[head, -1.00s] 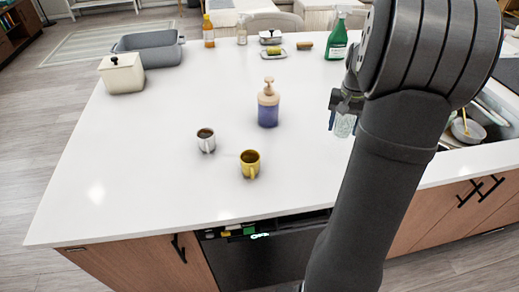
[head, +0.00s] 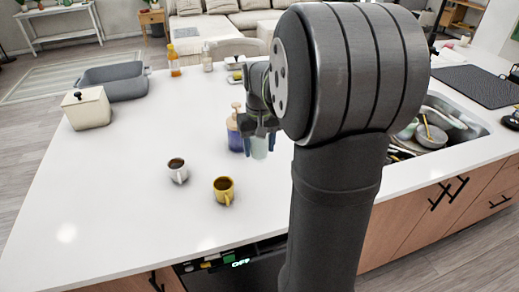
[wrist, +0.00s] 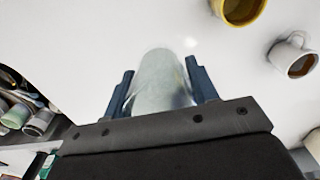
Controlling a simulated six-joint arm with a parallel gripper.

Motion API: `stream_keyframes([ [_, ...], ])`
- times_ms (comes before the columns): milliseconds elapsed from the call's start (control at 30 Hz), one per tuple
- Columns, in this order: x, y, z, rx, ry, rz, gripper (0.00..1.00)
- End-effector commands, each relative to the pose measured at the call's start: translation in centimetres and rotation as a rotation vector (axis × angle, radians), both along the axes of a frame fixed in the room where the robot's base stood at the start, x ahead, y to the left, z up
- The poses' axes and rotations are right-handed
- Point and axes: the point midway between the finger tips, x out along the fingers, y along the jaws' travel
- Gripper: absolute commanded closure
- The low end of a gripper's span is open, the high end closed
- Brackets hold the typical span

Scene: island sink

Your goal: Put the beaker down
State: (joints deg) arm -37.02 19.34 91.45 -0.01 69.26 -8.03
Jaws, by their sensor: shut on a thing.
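The beaker is a clear, pale glass cylinder. In the wrist view the beaker (wrist: 160,82) sits between the two dark blue fingers of my gripper (wrist: 160,90), which is shut on it. In the head view my gripper (head: 260,142) points down over the white counter, in front of the purple soap dispenser, and the beaker (head: 259,149) shows small and pale between the fingers. I cannot tell whether the beaker's base touches the counter. My arm hides the counter behind and to the right of it.
A purple pump dispenser (head: 234,135) stands close behind my gripper. A white mug (head: 177,172) and a yellow mug (head: 224,189) stand to the left and front. The sink (head: 440,125) with dishes is at the right. The counter's left front (head: 100,215) is clear.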

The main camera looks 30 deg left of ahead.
Motion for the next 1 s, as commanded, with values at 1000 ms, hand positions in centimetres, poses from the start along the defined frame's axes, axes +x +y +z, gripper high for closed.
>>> stream_keyframes([
  [1000, -2.1, 8.6, -8.4, -0.002, 0.002, -0.001, 0.71],
])
